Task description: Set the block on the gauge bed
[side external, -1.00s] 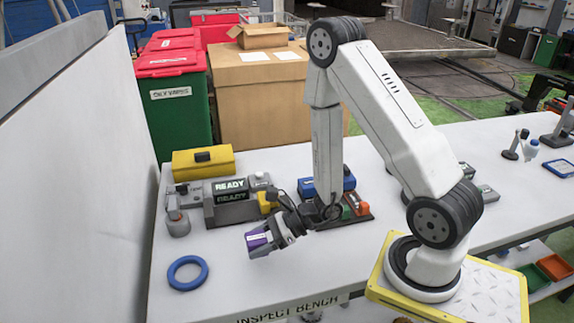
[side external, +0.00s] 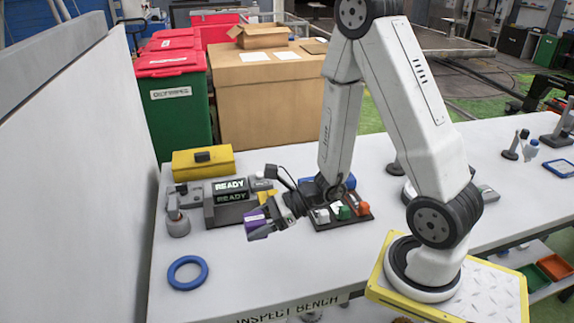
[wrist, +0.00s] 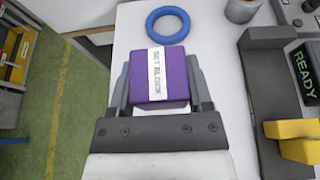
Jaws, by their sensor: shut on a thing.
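The purple block (wrist: 175,78) has a white label reading "SET BLOCK" in the wrist view. My gripper (wrist: 160,92) is shut on it, with one finger on each side. In the side view my gripper (side external: 264,226) holds the purple block (side external: 254,219) in front of the grey gauge unit (side external: 228,208). That unit has a dark display reading "READY". In the wrist view the gauge unit (wrist: 262,120) is at the right, apart from the block. Which surface is the gauge bed is not clear.
A blue ring (side external: 187,273) lies on the bench at front left. A yellow case (side external: 203,162) sits behind the gauge unit. A rack with white, green and red pieces (side external: 343,215) stands right of my gripper. A grey cylindrical post (side external: 177,222) stands left of the gauge unit.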

